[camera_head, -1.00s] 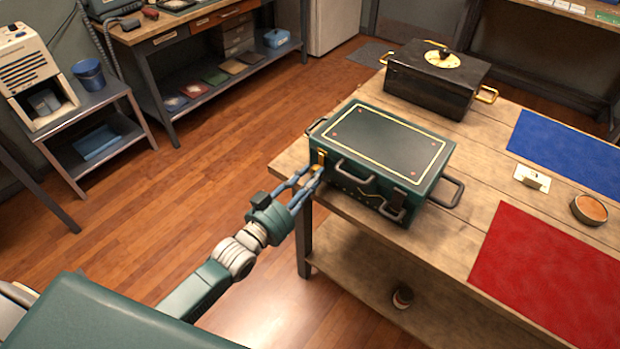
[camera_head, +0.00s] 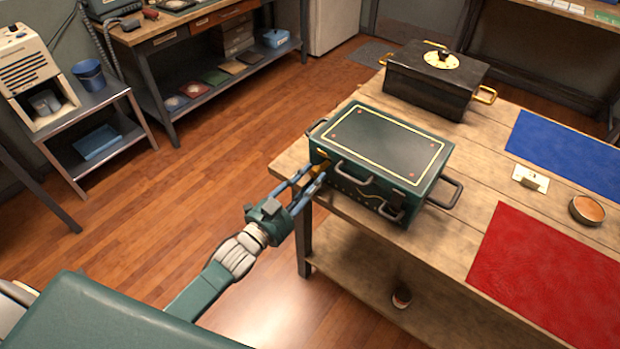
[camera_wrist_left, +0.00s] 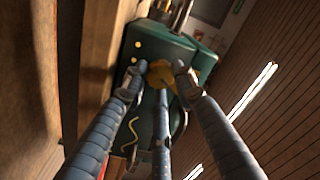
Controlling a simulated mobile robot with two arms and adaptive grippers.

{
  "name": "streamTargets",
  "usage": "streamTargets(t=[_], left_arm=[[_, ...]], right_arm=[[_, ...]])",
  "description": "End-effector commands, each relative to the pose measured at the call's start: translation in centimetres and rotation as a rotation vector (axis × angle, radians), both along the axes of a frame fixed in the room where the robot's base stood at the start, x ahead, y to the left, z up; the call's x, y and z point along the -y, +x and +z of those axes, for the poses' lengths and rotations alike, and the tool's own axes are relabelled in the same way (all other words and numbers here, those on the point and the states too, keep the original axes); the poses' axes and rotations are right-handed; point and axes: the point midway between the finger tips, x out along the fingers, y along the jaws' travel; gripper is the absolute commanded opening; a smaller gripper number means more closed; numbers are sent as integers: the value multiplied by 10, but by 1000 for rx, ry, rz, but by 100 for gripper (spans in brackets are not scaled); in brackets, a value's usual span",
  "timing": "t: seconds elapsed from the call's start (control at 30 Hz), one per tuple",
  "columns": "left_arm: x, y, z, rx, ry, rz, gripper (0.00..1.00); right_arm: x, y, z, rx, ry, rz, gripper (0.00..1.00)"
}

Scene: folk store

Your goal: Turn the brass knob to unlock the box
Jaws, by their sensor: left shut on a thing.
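The dark green box (camera_head: 385,147) with a yellow-lined lid stands shut at the near left corner of the wooden table. The brass knob (camera_head: 319,168) is on the left end of its front face. My left gripper (camera_head: 316,174) reaches it from the front left. In the left wrist view, the knob (camera_wrist_left: 161,73) sits between the fingertips of my left gripper (camera_wrist_left: 160,78), which is shut on it. The fingers hide part of the knob. My right gripper is not in view.
A black box (camera_head: 435,85) with a brass dial stands behind on the same table (camera_head: 465,165). To the right lie a blue mat (camera_head: 570,150), a red mat (camera_head: 550,265), a small white plate with a switch (camera_head: 529,178) and a round tin (camera_head: 588,209).

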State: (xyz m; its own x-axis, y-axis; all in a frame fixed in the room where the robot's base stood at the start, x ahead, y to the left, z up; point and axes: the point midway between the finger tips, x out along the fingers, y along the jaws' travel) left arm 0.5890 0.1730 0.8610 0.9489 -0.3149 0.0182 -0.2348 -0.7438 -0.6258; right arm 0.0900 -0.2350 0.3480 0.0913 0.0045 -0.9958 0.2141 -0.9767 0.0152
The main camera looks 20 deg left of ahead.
Motion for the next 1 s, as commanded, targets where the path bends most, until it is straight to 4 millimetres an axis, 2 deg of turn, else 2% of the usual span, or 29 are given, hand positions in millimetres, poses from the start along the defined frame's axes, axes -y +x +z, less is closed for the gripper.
streamTargets(t=[0.6, 1.0], left_arm=[[-3, 0, -5, 193, 556, 3, 1], [-4, 0, -5, 301, 856, 3, 1]], right_arm=[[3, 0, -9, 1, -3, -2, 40], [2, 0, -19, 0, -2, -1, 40]])
